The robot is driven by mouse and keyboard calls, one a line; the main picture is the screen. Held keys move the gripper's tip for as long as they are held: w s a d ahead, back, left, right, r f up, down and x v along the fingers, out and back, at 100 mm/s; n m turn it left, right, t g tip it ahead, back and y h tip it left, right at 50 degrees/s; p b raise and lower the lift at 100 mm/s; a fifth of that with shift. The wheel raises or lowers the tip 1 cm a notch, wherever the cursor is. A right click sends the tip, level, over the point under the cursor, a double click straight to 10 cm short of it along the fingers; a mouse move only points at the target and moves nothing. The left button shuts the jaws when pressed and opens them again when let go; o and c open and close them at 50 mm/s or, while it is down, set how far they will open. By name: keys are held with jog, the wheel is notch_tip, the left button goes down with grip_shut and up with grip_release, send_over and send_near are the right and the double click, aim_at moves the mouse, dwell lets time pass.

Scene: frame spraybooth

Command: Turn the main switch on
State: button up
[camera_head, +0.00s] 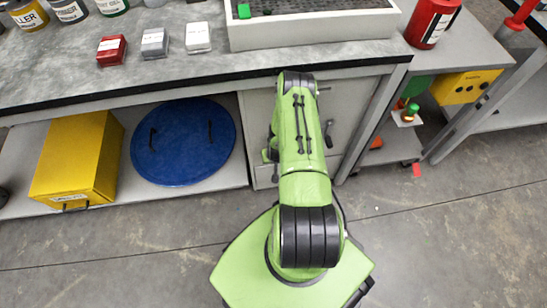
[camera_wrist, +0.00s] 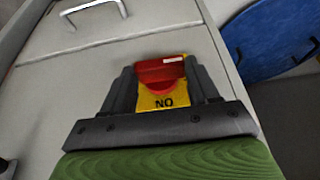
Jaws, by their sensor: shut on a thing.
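The main switch is a red knob (camera_wrist: 160,70) on a yellow plate (camera_wrist: 168,99) in the wrist view. Black lettering on the plate reads "NO" in the picture, which could be "ON" upside down. My gripper (camera_wrist: 161,76) has its two dark fingers on the left and right of the knob and is shut on it. The plate sits on a grey cabinet front (camera_wrist: 75,85). In the head view my own arm hides the switch and most of the gripper, in front of the grey cabinet (camera_head: 346,105) under the bench.
A blue round lid (camera_head: 183,165) and a yellow box (camera_head: 78,160) stand on the lower shelf to the left. The bench top (camera_head: 270,61) overhangs the cabinet. A metal handle (camera_wrist: 95,8) shows at the wrist view's top. The floor in front is clear.

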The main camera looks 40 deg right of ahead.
jog(key=t+y, duration=0.2)
jog(key=s+d+m+t+y, duration=0.1)
jog(key=y, duration=0.1)
jog(key=shift+d+f, duration=0.1)
jog(key=shift+f, duration=0.05)
jog(key=t+y, duration=0.1)
jog(key=y, duration=0.1)
jog(key=m+t+y, duration=0.1)
jog(key=shift+s+d+f+t, duration=0.15)
jog(key=shift+d+f+t, duration=0.15)
jog(key=shift+f+t+y, duration=0.15)
jog(key=shift+t+y, duration=0.55)
jog(key=shift+y, duration=0.2)
jog(key=shift+m, duration=0.3)
jog(key=o, duration=1.1)
jog(key=shift+c, duration=0.2)
jog(key=shift+d, duration=0.1)
